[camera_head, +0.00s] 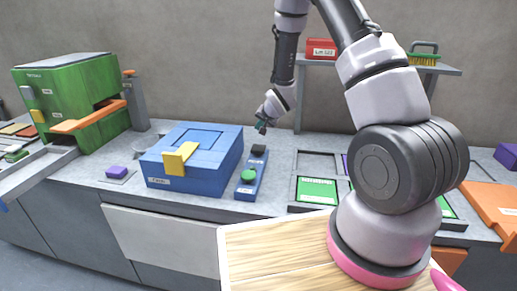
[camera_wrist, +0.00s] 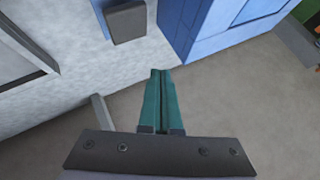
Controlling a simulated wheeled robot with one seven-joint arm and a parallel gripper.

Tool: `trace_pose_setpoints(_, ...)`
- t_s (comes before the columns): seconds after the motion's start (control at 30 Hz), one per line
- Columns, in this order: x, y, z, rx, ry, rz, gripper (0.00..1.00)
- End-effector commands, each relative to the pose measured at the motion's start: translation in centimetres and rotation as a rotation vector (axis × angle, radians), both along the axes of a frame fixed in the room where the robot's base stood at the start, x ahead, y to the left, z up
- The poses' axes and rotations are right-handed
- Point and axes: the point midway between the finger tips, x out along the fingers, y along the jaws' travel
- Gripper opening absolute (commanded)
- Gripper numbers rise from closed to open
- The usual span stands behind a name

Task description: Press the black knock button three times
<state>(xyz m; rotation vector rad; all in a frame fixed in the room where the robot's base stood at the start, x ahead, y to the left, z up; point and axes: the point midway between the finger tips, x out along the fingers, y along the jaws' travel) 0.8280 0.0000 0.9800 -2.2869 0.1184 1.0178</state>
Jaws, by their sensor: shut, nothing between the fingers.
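The black knock button (camera_head: 258,150) sits at the far end of a narrow blue panel (camera_head: 249,188), with a round green button (camera_head: 248,176) nearer the front. In the wrist view a dark block that looks like the black button (camera_wrist: 125,21) shows at the top, left of the fingertips, with a bit of blue panel beside it. My gripper (camera_head: 261,129) is above and just behind the black button, apart from it. Its teal fingers (camera_wrist: 160,73) are shut together and empty. The green button is not visible in the wrist view.
A blue box (camera_head: 195,160) with a yellow latch (camera_head: 178,158) stands left of the panel. Green-marked trays (camera_head: 317,190) lie to its right. A shelf (camera_head: 440,68) holds a red box and a brush. A green machine (camera_head: 70,95) stands at far left.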

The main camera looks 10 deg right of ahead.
Motion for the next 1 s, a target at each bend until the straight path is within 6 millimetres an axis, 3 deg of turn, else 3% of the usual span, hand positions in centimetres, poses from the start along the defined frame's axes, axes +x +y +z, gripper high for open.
trace_pose_setpoints(0.2, -0.1, 0.0, -3.3, -0.002, 0.003, 0.002, 0.0)
trace_pose_setpoints(0.4, 0.0, 0.0, -5.4, 0.0, 0.001, 0.001, 0.0)
trace_pose_setpoints(1.0, 0.0, 0.0, -6.3, 0.001, -0.001, 0.001, 0.0)
